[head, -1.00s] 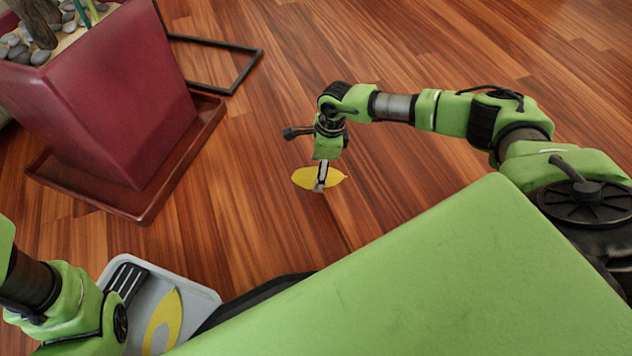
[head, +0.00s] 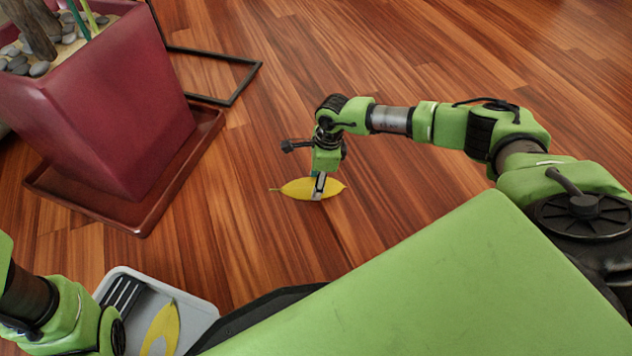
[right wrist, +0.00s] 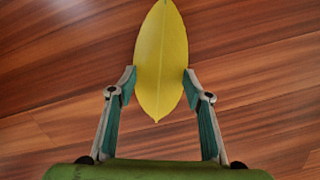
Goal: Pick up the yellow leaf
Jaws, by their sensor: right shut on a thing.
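A yellow leaf (head: 296,188) with a thin stem is at the wooden floor in the middle of the head view. In the right wrist view, the fingers (right wrist: 158,80) press on the two long edges of the leaf (right wrist: 160,50), one on each side. Whether the leaf touches the floor cannot be told. A second yellow leaf (head: 163,326) lies in a grey tray (head: 207,312) at the lower left. My left arm is beside that tray, and its fingers are not seen.
A large dark red planter (head: 110,110) with stones and stems stands at the upper left on a red saucer (head: 145,222). A thin black frame (head: 225,55) lies on the floor behind it. The floor (head: 420,60) around the right gripper is clear.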

